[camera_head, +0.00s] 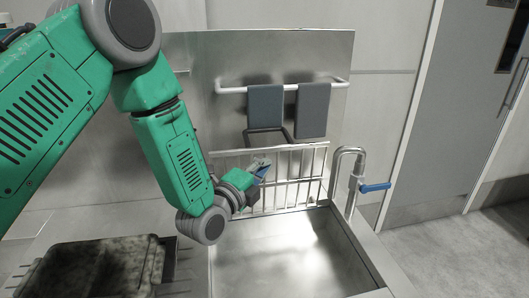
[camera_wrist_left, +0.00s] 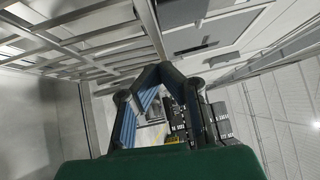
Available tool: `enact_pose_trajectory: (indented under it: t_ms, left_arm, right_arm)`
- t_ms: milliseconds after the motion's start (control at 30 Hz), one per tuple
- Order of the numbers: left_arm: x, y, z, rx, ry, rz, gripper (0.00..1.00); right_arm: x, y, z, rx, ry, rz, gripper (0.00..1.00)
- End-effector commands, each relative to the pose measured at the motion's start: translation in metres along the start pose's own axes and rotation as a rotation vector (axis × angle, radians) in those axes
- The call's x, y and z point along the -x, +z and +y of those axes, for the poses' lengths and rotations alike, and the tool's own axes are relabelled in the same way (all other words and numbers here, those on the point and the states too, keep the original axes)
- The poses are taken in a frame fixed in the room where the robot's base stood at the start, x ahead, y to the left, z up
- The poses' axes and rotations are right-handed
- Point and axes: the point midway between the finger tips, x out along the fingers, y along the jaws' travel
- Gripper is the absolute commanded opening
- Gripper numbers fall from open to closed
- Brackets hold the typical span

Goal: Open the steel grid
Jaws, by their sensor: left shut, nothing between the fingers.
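The steel grid (camera_head: 292,177), a frame of thin metal bars, stands upright or nearly so at the back of the steel basin (camera_head: 290,255). My left gripper (camera_head: 263,167) is in front of the grid, left of its middle, and hides some bars. In the left wrist view the grid (camera_wrist_left: 85,45) spans the upper left. There the left gripper's fingertips (camera_wrist_left: 153,72) meet with nothing between them, close to a grid post; I cannot tell whether they touch it. My right gripper is not in view.
Two grey cloths (camera_head: 312,110) hang from a white rail above the grid. A steel tap with a blue lever (camera_head: 375,187) stands at the basin's right. A dark, stained block (camera_head: 100,268) lies at the lower left. The basin looks empty.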

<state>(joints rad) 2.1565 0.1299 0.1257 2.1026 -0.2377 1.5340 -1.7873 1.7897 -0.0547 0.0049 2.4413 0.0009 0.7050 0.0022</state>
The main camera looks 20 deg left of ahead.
Motion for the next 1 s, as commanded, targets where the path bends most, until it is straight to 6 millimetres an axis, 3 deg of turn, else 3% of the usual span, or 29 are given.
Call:
enact_pose_trajectory:
  t_ms: [100, 233, 800, 1000]
  left_arm:
    - [-0.021, 0.007, -0.001, 0.001, -0.002, -0.003, 0.00]
    - [-0.033, 0.020, -0.001, 0.000, -0.001, -0.002, 0.00]
    - [-0.044, 0.030, -0.001, 0.002, 0.003, 0.000, 0.00]
    - [-0.068, 0.054, -0.010, 0.066, 0.066, 0.000, 0.00]
  right_arm:
    - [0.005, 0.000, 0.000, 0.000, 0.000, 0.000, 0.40]
    - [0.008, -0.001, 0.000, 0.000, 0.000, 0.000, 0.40]
    - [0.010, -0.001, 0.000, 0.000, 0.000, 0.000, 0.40]
    - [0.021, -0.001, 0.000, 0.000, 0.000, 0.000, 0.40]
